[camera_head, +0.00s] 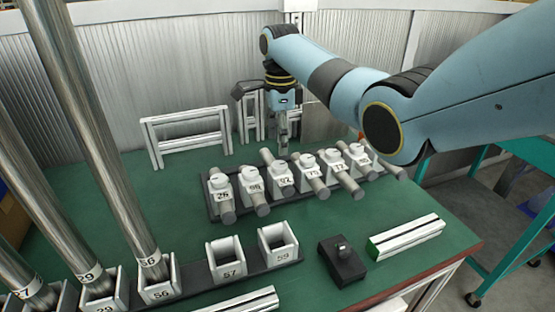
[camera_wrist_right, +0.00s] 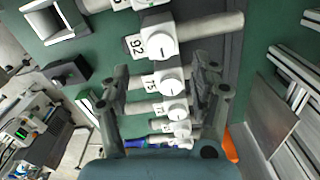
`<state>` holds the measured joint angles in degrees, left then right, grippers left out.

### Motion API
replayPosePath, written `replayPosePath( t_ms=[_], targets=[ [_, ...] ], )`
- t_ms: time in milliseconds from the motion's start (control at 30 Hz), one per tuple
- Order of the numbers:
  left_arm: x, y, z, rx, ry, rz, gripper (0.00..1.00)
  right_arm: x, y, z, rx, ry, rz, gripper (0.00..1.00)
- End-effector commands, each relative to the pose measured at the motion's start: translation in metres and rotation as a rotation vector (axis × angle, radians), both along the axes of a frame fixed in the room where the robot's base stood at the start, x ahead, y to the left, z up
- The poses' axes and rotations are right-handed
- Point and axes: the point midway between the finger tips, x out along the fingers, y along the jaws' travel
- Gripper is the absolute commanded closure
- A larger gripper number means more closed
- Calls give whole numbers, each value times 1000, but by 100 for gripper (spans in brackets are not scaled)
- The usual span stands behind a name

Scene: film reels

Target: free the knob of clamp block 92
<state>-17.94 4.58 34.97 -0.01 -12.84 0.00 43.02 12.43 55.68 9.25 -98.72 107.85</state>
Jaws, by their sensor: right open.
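Clamp block 92 (camera_head: 284,188) is a white block in the middle of a row on a dark rail, with a grey rod through it. Its round white knob (camera_head: 280,169) is on top; in the wrist view the knob (camera_wrist_right: 160,36) shows a short dark mark, and the label 92 (camera_wrist_right: 136,45) is beside it. The rod of block 92 (camera_wrist_right: 210,27) sticks out on the far side. My right gripper (camera_head: 283,148) is open and empty, pointing down just behind block 92. In the wrist view its fingers (camera_wrist_right: 163,72) are apart, with block 92 beyond their tips. My left gripper is out of view.
Similar clamp blocks, such as 26 (camera_head: 221,190), stand close on both sides. In front is a holder row with tall steel tubes (camera_head: 107,140) and empty holders 57 (camera_head: 226,272) and 59 (camera_head: 293,253). A black box (camera_head: 341,270) and white bar (camera_head: 405,238) lie at front right.

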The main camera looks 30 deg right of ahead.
Motion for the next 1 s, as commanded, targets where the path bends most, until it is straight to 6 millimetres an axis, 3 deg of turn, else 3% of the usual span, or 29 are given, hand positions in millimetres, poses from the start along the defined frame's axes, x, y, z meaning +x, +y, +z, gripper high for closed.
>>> replayPosePath(
  t_ms=[133,300,467,733,1000],
  targets=[
    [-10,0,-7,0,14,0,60,-1,1,-33,1,2,2,37],
    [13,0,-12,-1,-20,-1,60,0,1,-58,0,0,2,37],
    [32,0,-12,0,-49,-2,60,0,1,-68,0,-1,2,37],
    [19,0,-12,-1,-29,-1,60,0,0,-68,0,-2,2,37],
    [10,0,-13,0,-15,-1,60,0,0,-68,0,-1,2,73]
  ],
)
